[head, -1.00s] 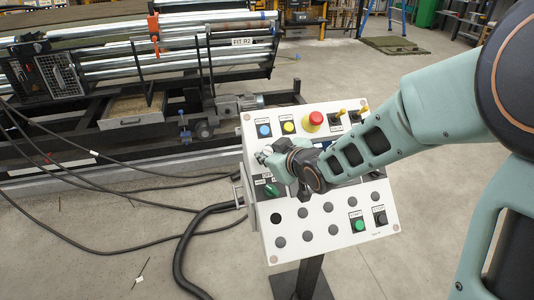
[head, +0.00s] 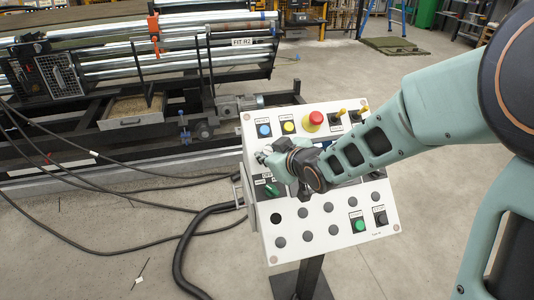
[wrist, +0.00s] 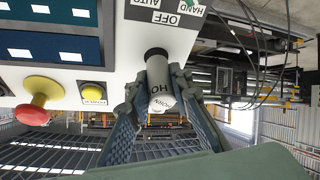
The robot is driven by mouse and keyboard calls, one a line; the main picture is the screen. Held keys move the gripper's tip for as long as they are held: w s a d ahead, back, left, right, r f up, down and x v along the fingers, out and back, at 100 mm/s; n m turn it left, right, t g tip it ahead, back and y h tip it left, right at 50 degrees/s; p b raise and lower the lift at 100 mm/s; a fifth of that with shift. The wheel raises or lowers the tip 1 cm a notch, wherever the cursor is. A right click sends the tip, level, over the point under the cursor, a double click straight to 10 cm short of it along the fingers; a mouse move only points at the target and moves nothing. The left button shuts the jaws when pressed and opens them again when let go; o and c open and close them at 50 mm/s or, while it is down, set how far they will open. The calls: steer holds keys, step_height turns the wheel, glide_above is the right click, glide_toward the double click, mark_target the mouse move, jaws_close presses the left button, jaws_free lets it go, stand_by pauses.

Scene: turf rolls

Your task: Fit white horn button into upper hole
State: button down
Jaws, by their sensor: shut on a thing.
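My gripper (head: 270,158) is at the upper left of the sloping white control panel (head: 318,232). In the wrist view my gripper (wrist: 160,104) is shut on the white horn button (wrist: 159,78), a pale cylinder with black "HO" lettering showing, one finger on each side. The button's far end meets a dark round part (wrist: 155,52) at the white panel face. I cannot tell whether this is the rim of the upper hole or the button's own collar, nor how deep the button sits. In the head view my gripper hides the upper hole and the button.
A red mushroom button (head: 313,120), yellow button (head: 289,127) and blue button (head: 264,130) stand close above my gripper. A green selector (head: 271,189) is just below it. A green button (head: 360,225) is at lower right.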

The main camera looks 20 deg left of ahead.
steer(key=shift+w+a+f+b, duration=0.3)
steer(key=shift+w+f+b, duration=0.25)
steer(key=shift+f+b, duration=0.25)
steer(key=c, duration=1.7)
jaws_free()
steer(key=shift+r, duration=0.1)
steer(key=shift+o, duration=0.2)
steer(key=v, duration=0.7)
steer(key=shift+s+d+r, duration=0.15)
steer(key=shift+r, duration=0.05)
